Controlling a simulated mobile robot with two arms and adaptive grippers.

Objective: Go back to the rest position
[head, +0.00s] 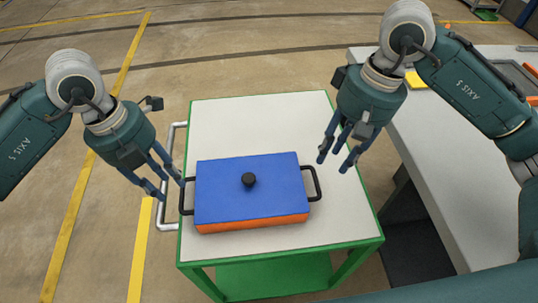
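My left gripper (172,184) hangs at the left side of the cart, its fingers apart and nothing between them. Its fingertips are close to the left black handle of the box; I cannot tell whether they touch. My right gripper (333,162) is above the right part of the cart top, fingers spread and empty, up and right of the box's right handle. A box with a blue lid (226,205), a black knob and an orange lower body (255,223) sits on the cart. The lid is on, and a black handle sticks out at each end.
The cart (240,120) has a white top, a green frame, a lower green shelf and a silver push bar (168,200) at the left. A grey-white workbench (440,165) stands at right. Yellow-lined floor (100,200) is open at left and behind.

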